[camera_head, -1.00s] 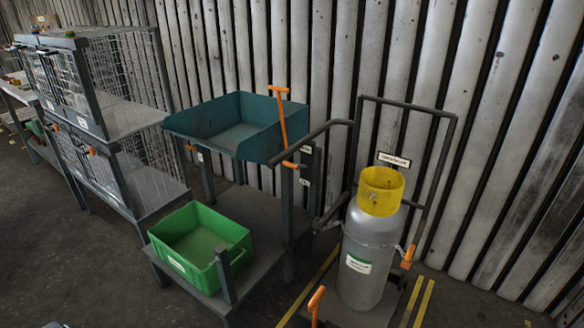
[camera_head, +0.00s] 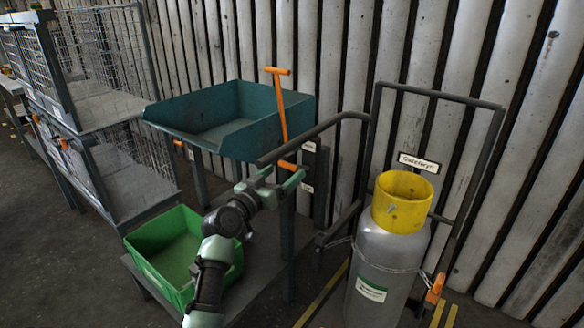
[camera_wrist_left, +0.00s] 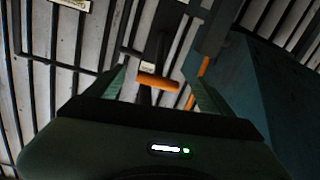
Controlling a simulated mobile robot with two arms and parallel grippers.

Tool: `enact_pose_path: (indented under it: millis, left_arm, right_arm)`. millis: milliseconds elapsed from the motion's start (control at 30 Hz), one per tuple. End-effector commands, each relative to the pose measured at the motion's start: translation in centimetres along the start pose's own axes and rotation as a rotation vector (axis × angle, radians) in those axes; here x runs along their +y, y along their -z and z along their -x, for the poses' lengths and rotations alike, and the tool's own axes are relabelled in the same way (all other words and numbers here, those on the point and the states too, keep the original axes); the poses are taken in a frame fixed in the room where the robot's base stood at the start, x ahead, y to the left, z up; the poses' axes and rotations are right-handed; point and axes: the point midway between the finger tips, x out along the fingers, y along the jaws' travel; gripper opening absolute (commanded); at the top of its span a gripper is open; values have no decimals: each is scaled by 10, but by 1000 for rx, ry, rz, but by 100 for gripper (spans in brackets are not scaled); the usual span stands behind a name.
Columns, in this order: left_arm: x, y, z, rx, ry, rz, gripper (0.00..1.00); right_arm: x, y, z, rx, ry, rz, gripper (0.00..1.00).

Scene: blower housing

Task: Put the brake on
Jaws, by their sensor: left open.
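My left gripper (camera_head: 281,176) is open beside a short orange handle (camera_head: 288,165) under the right front corner of the teal tray. In the left wrist view an orange crossbar (camera_wrist_left: 157,82) shows between the open fingers (camera_wrist_left: 162,88), apart from both. A tall orange lever with a T-shaped top (camera_head: 281,100) stands at the tray's right side. Another orange lever (camera_head: 434,288) is low by the gas cylinder. Which of these is the brake cannot be told from the views. My right gripper is not in view.
The teal tray (camera_head: 225,112) sits on a stand above a green crate (camera_head: 172,258). A grey gas cylinder (camera_head: 385,265) with a yellow collar is chained on a trolley (camera_head: 440,97) at right. Wire cages (camera_head: 105,72) stand at left, a corrugated wall behind.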

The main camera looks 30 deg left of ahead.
Motion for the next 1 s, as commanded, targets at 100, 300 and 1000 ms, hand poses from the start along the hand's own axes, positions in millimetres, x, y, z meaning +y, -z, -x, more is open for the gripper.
enact_pose_path:
  millis: [100, 300, 1000]
  left_arm:
    - [0, 1, -22, 2, 0, 4, 82]
    - [0, -1, -46, 0, 1, 2, 82]
    - [-1, -1, -52, -2, 3, -1, 0]
  right_arm:
    - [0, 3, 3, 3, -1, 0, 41]
    - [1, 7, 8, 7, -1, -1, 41]
    - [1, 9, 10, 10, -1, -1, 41]
